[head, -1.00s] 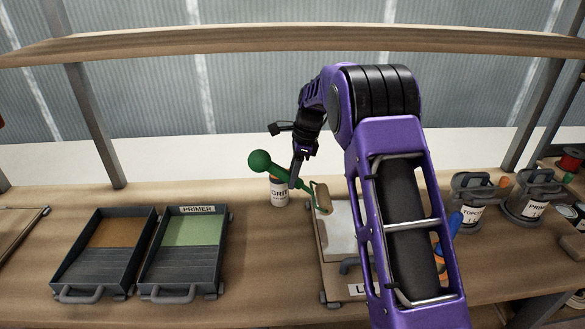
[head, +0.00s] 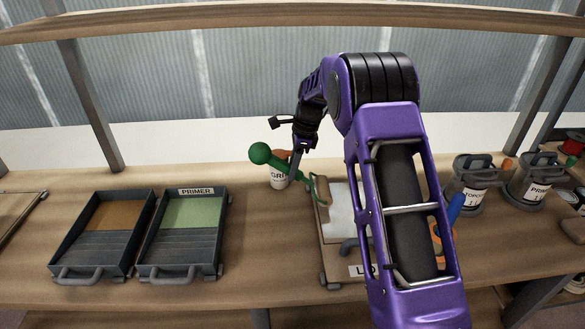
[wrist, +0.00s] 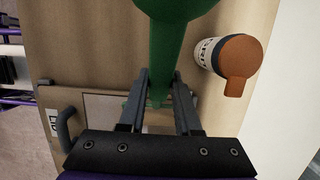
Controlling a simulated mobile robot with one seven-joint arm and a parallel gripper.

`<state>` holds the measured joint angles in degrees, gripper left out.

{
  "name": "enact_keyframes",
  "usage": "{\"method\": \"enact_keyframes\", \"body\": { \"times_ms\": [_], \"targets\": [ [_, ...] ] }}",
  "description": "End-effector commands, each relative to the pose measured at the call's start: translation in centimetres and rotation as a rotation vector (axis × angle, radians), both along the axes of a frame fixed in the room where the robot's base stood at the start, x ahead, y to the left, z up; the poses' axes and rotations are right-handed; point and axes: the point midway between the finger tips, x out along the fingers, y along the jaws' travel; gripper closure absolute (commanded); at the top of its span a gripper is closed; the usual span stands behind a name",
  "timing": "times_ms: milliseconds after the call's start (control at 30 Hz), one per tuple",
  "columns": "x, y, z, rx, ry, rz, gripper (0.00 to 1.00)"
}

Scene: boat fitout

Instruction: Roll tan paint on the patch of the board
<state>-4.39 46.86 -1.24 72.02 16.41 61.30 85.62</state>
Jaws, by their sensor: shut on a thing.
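My gripper (head: 294,168) is shut on the green handle of a paint roller (head: 262,154). The handle's round end points left, and its green wire frame bends down over the left edge of the board. In the wrist view the handle (wrist: 165,60) passes between both fingers. A tray with tan-brown paint (head: 103,216) stands at the left.
A tray labelled PRIMER with green paint (head: 194,213) stands beside the tan one. A white bottle (head: 278,183) with an orange cap stands close behind the roller. Lidded pots (head: 474,182) stand at the right. A shelf (head: 200,20) crosses above. Bench between trays and board is clear.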

Motion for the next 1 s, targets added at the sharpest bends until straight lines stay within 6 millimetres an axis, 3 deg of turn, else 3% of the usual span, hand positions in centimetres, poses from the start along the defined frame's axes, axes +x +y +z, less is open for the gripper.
{"method": "enact_keyframes", "body": {
  "times_ms": [1000],
  "targets": [
    [0.0, 0.0, -1.7, 0.000, 0.000, 0.000, 1.00]
  ]
}}
